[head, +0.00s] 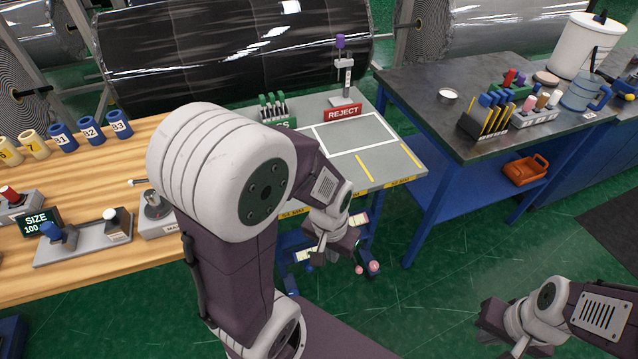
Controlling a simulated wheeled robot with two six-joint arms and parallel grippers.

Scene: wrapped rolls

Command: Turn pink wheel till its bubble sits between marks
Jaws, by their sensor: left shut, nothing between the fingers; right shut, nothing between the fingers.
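A small pink wheel (374,267) shows low beside the grey table, on a blue low frame (300,275). A smaller pink knob (359,270) sits just left of it. Pale vial-like pieces (357,219) show on the frame, but the bubble and its marks are too small to read. My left gripper (338,254) points down over the frame, shut and empty, just left of and above the pink wheel. My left arm and gripper hide much of the frame. My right gripper (487,322) is shut and empty at the lower right, over the floor, away from the wheel.
The grey table (392,150) holds a red REJECT block (343,111). A wooden bench (80,270) with fixtures lies left. A dark bench (400,85) with tools stands right. Green floor (430,290) is free between the frame and my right arm.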

